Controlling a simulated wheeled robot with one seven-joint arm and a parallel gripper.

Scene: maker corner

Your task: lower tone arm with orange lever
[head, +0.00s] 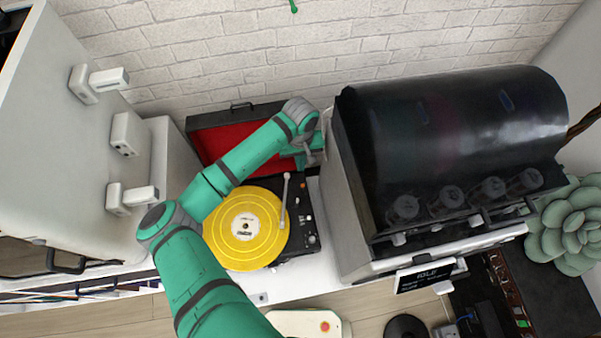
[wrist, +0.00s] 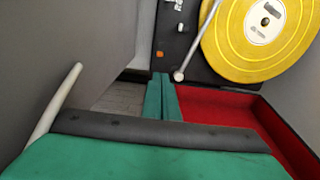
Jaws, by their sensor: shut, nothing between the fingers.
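The turntable has a yellow record (head: 225,237) on a black deck (head: 311,205). The tone arm (head: 285,196) reaches over the right edge of the record; I cannot tell whether its tip is up or down. In the wrist view the tone arm's near end (wrist: 178,76) lies just beyond my fingertips. A small orange part (wrist: 159,54), likely the lever, sits on the deck just past my fingers, apart from them in the picture.
The turntable's red-lined lid (head: 207,143) stands open behind the deck, and its lining (wrist: 215,105) is close right of my fingers. A large black-domed machine (head: 450,130) stands right of the deck. A white cabinet (head: 60,150) is on the left.

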